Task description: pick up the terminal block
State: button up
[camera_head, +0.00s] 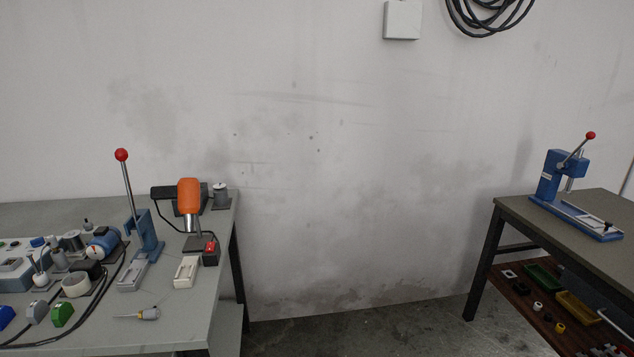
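My gripper is not in view. No single object is clearly identifiable as the terminal block. Three small angular blocks lie near the front left of the left table (186,325): a green block (63,314), a grey block (37,311) and a blue block (6,317) partly cut off by the picture edge. They are too small to tell whether one is the terminal block.
The left table also holds a blue lever press (148,232), an orange-handled tool (188,197), a white tray (187,272), a screwdriver (140,314) and black cables. Open floor (360,330) separates it from the right table (560,225), which carries another blue press (556,178).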

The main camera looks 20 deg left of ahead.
aim_at(38, 309)
jog(key=i+u, duration=0.3)
jog(key=u, duration=0.2)
jog(key=i+l+u, duration=0.1)
jog(key=i+u, duration=0.2)
jog(key=u, duration=0.15)
jog(key=i+l+u, duration=0.2)
jog(key=u, duration=0.3)
jog(key=i+l+u, duration=0.6)
jog(key=u, duration=0.35)
jog(key=i+l+u, duration=0.3)
jog(key=u, duration=0.2)
jog(key=i+l+u, duration=0.15)
jog(key=l+u, duration=0.2)
jog(key=u, duration=0.15)
jog(key=i+l+u, duration=0.1)
jog(key=l+u, duration=0.4)
jog(key=j, duration=0.1)
